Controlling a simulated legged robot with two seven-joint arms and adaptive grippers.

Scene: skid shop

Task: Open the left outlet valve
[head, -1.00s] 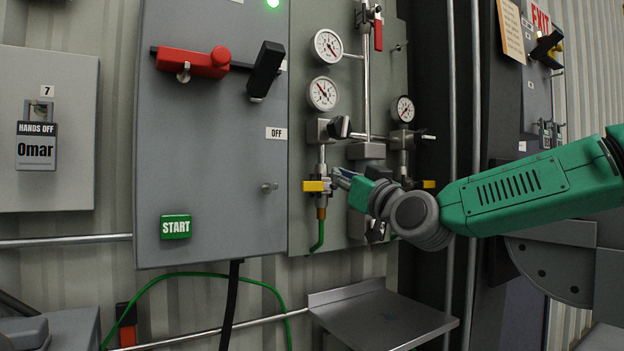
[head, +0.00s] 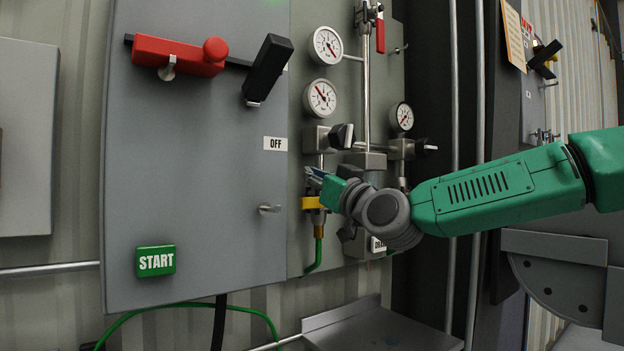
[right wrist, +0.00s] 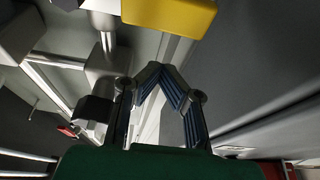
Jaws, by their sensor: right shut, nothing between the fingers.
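The left outlet valve has a yellow handle (head: 313,203), which lies crosswise on the pipe below the left regulator. A green hose (head: 318,252) hangs from its brass fitting. My right gripper (head: 312,176) is shut and empty, just above the yellow handle. Part of the valve body is hidden behind the gripper. In the right wrist view, the yellow handle (right wrist: 170,14) is beyond the closed fingertips (right wrist: 158,70), with a gap showing in the picture. I cannot tell whether any other part touches. My left gripper is not in view.
A grey cabinet with a START button (head: 155,262) and a black lever (head: 267,68) stands left of the valve panel. Gauges (head: 320,97) and a regulator knob (head: 341,136) are above my gripper. A grey shelf (head: 375,330) juts out below.

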